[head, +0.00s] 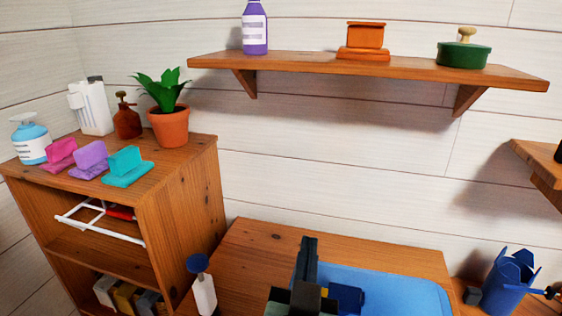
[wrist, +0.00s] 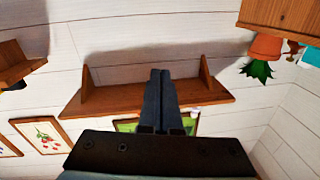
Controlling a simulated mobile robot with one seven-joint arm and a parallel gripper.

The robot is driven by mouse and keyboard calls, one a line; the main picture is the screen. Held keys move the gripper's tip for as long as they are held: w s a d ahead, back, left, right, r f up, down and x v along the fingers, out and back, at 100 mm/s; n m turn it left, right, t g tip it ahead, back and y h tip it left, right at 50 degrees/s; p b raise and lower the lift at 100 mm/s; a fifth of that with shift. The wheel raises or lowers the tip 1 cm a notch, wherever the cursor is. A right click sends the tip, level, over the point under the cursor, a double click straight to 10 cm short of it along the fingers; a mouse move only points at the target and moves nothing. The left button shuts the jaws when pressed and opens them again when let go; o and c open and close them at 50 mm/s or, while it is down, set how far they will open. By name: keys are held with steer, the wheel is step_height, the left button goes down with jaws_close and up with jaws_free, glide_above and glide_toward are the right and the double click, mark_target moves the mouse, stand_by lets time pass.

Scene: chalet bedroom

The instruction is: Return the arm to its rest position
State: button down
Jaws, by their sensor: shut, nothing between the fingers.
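My gripper (head: 308,243) points up in front of the wooden table at the bottom centre of the head view. In the wrist view my gripper (wrist: 160,76) shows its two dark fingers pressed together, with nothing between them. The fingers are clear of the things around them, against the wall and a wooden shelf behind. The wrist view is upside down. Most of my arm is out of sight below the head view.
A wooden wall shelf (head: 330,67) holds a purple bottle (head: 255,30), an orange object (head: 365,38) and a green pot (head: 463,52). A bookcase (head: 185,205) stands left, with a potted plant (head: 169,125) on top. A blue mat (head: 400,290) covers part of the table (head: 265,245).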

steer(key=s+a+r+n+t+y, duration=0.1)
steer(key=s+r+t, duration=0.2)
steer(key=r, duration=0.8)
steer(key=s+a+r+n+t+y, duration=0.1)
steer(key=s+r+t, duration=0.2)
steer(key=r, duration=0.9)
steer(key=s+a+r+n+t+y, duration=0.1)
steer(key=s+r, duration=0.4)
steer(key=r, duration=0.6)
steer(key=shift+a+r+n+t, duration=0.3)
steer(key=shift+a+t, duration=0.3)
steer(key=shift+t, duration=0.6)
